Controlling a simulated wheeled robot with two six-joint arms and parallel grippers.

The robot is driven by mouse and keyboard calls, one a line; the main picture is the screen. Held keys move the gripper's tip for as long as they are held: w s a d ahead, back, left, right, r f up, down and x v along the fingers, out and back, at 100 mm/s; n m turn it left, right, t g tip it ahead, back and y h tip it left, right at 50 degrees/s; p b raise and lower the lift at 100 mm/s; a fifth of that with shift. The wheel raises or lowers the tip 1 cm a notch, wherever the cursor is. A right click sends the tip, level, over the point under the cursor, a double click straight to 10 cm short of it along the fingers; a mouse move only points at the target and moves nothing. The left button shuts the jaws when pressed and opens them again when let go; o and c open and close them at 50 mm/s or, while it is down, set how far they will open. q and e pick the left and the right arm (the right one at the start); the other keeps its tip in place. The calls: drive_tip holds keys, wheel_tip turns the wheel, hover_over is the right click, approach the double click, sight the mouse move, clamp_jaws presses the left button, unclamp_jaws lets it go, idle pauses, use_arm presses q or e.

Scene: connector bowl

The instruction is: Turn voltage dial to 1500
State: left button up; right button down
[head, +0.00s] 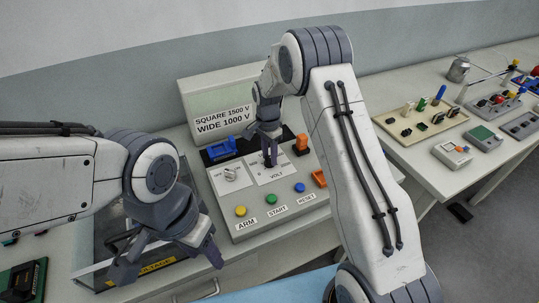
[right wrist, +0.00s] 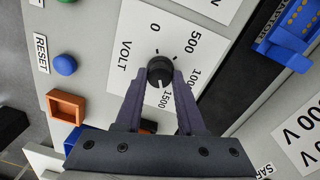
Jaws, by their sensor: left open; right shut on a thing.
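The voltage dial (right wrist: 160,72) is a black round knob on a white plate marked VOLT, with 0, 500, 1000 and 1500 around it. Its white pointer line faces the 1500 mark in the right wrist view. My right gripper (right wrist: 160,78) is shut on the dial, with one finger on each side of it. In the head view my right gripper (head: 268,150) reaches down onto the panel and mostly hides the knob. My left gripper (head: 170,262) is open and empty, to the left of the panel's front.
The grey panel (head: 285,225) also bears a light selector knob (head: 230,174) and yellow (head: 240,211), green (head: 270,198) and blue (head: 300,187) buttons. A sign (head: 222,120) stands behind. A side table (head: 400,150) with several devices is at the right.

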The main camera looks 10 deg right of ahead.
sight(269, 157)
drive_tip(key=c, duration=0.5)
unclamp_jaws()
drive_tip(key=r, duration=0.3)
drive_tip(key=r+b, duration=0.1)
drive_tip(key=r, duration=0.6)
drive_tip(key=shift+w+r+b, duration=0.25)
drive_tip(key=shift+r+b, duration=0.05)
drive_tip(key=shift+b, duration=0.1)
